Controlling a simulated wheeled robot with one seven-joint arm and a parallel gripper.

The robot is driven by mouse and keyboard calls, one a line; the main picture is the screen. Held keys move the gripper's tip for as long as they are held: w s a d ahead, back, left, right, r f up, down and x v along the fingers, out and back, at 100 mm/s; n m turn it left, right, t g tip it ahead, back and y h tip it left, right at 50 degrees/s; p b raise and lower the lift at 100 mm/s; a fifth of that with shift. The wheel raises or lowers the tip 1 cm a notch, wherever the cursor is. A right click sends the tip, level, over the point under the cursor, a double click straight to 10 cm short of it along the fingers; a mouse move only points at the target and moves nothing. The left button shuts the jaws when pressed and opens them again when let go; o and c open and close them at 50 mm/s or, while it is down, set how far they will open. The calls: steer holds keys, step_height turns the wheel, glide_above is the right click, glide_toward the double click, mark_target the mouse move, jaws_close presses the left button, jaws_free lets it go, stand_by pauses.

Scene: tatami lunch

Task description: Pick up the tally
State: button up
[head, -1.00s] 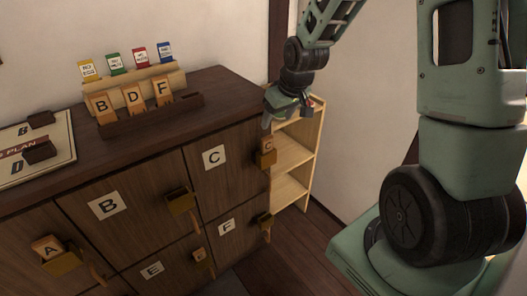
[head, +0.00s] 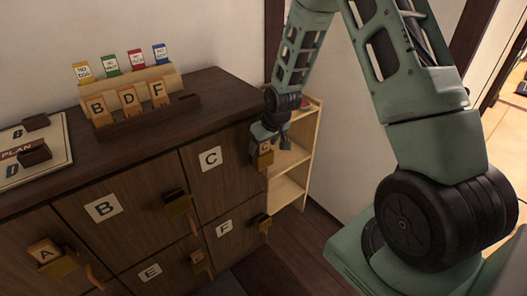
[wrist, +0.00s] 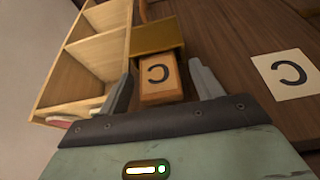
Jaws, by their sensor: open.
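The wooden tally marked C (wrist: 161,80) sits in a brass holder (wrist: 158,37) on the front of the door labelled C (head: 210,158). It also shows in the head view (head: 265,157), partly covered by my gripper. My gripper (wrist: 163,84) is open, with one finger on each side of the tally in the wrist view. I cannot tell whether the fingers touch it. Other tallies, A (head: 44,252) and E (head: 198,258), sit in holders on their doors. Tallies B (head: 98,108), D (head: 128,98) and F (head: 157,92) stand in a dark rack on the cabinet top.
An open wooden shelf (head: 292,165) stands right of the cabinet, close to my gripper. Brass holders stick out from doors B (head: 178,203) and F (head: 262,222). Coloured cards (head: 110,64) stand behind the rack. A plan board (head: 50,150) lies on the cabinet top at left.

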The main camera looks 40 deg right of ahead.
steer(key=shift+c, duration=0.3)
steer(key=c, duration=1)
